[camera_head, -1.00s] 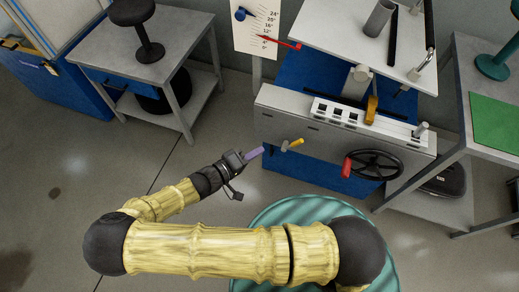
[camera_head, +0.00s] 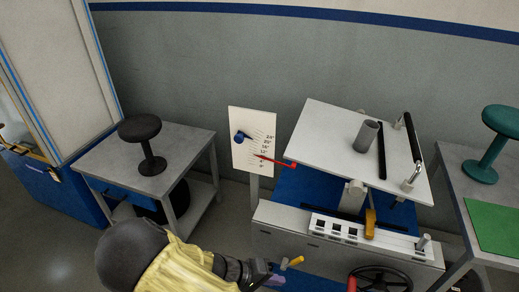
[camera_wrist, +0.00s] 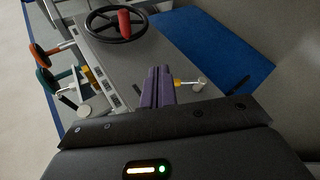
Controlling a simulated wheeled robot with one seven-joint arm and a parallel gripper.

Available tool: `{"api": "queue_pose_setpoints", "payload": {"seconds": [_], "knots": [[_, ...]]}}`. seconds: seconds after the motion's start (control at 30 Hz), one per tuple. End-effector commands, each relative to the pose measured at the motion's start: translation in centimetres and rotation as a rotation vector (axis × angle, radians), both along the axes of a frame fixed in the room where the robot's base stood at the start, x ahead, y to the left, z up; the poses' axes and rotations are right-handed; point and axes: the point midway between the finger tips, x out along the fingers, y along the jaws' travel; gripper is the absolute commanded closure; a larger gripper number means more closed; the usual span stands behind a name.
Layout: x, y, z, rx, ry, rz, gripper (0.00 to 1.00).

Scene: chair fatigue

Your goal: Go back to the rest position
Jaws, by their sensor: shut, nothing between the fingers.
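My gripper (camera_head: 272,279) is low in the middle of the head view, by the front face of the grey machine (camera_head: 290,224). In the wrist view its purple fingers (camera_wrist: 158,87) are together with nothing between them. A lever with a yellow handle (camera_head: 294,262) sticks out of the machine's front just right of the fingers. The lever also shows in the wrist view (camera_wrist: 186,83), close beside the fingertips; whether they touch it I cannot tell. My yellow forearm covers the bottom left of the head view.
The black handwheel (camera_head: 384,279) with a red knob is right of my gripper. A dial board (camera_head: 252,140) with a red pointer stands behind. A grey table (camera_head: 120,165) with a dark stool is at left. Another table (camera_head: 450,165) with a green mat is at right.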

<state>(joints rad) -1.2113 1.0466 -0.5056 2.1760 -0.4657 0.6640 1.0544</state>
Motion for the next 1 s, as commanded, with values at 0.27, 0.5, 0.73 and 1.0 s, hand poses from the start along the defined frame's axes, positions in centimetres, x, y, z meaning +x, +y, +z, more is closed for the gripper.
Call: {"api": "queue_pose_setpoints", "payload": {"seconds": [0.27, 0.5, 0.73, 1.0], "knots": [[-0.7, -2.0, 2.8, 0.304, 0.151, -0.157, 1.00], [-0.5, -3.5, 6.4, 0.563, 0.177, -0.209, 1.00], [0.0, -5.6, 10.7, 0.775, 0.111, -0.202, 1.00], [0.0, -8.4, 15.2, 0.916, -0.023, -0.149, 1.00]]}}
